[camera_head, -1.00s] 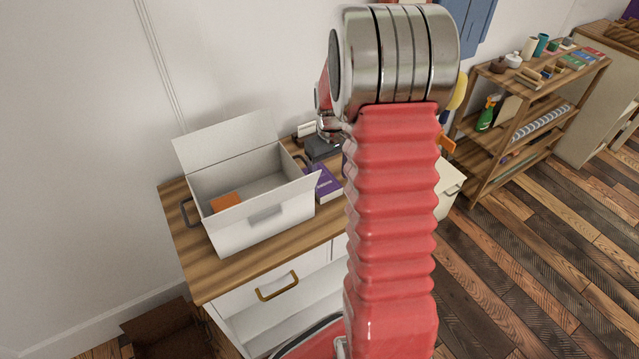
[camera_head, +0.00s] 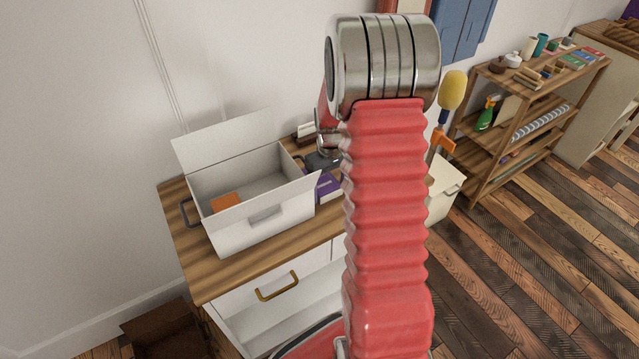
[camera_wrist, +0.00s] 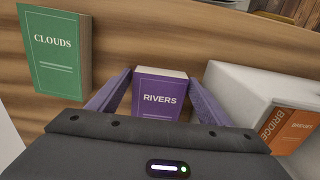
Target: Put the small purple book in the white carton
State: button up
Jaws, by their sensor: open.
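The small purple book (camera_wrist: 160,92), titled RIVERS, lies on the wooden counter between the two fingers of my gripper (camera_wrist: 156,98) in the wrist view. My gripper is open, with one finger to each side of the book; I cannot tell whether either touches it. In the head view the purple book (camera_head: 327,187) lies just right of the white carton, partly hidden by my arm and gripper (camera_head: 323,165). The white carton (camera_head: 262,224) stands open with its flaps out. It also shows at the right of the wrist view (camera_wrist: 228,82).
An orange book (camera_wrist: 290,127) lies inside the carton. A green book (camera_wrist: 57,52), titled CLOUDS, lies on the counter (camera_head: 215,284) at the left of the wrist view. A wooden shelf unit (camera_head: 520,115) with several objects stands farther right.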

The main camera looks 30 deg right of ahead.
jog(key=shift+c, duration=0.5)
jog(key=c, duration=0.9)
jog(key=shift+c, duration=0.2)
jog(key=shift+r, duration=0.85)
notch_tip(320, 180, up, 2)
jog(key=s+d, duration=0.2)
jog(key=s, duration=1.6)
jog(key=shift+d, duration=0.2)
jog(key=shift+f, duration=0.1)
